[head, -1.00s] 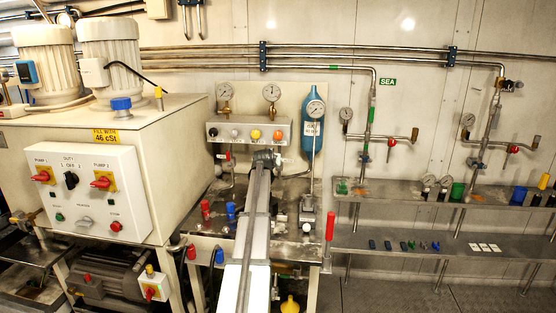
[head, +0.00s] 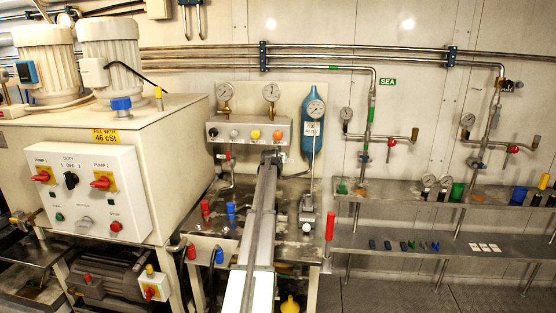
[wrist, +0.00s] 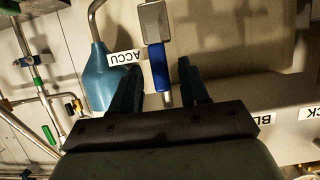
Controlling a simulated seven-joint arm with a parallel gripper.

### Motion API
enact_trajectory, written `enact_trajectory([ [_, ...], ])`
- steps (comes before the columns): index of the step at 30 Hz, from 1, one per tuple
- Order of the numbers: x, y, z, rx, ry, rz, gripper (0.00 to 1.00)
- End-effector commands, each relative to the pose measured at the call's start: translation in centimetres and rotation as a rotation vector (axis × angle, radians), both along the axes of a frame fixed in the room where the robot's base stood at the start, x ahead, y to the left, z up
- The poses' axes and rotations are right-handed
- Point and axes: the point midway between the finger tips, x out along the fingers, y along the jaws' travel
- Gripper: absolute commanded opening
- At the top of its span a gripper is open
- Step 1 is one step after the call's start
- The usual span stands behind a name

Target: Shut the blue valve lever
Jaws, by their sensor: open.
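In the wrist view the blue valve lever (wrist: 159,67) hangs from a square grey metal valve body (wrist: 152,22), with a bare metal tip below its blue sleeve. My gripper (wrist: 158,65) is open, with one dark finger on each side of the lever. The lever lies between the fingers in the picture, nearer the right one; I cannot tell whether either touches it. In the head view my own arm covers the area under the panel, and I cannot make out this lever or the fingers there.
The blue accumulator bottle (head: 313,105) stands right of my arm; it also shows in the wrist view (wrist: 100,75) beside the left finger. A white label (wrist: 126,57) reads ACCU. Gauges and a knob panel (head: 250,132) are behind.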

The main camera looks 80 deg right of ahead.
Motion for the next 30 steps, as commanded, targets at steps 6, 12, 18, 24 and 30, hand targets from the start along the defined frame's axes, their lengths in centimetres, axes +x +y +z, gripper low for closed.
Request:
enact_trajectory([
  [6, -0.01, -1.76, -0.69, 0.000, 0.000, 0.000, 0.45],
  [12, 0.00, -1.75, -0.72, 0.000, 0.000, 0.000, 0.45],
  [18, 0.00, -1.74, -0.71, 0.000, 0.000, 0.000, 0.31],
  [24, 0.01, -1.74, -0.71, 0.000, 0.000, 0.000, 0.12],
  [30, 0.01, -1.74, -0.71, 0.000, 0.000, 0.000, 0.00],
])
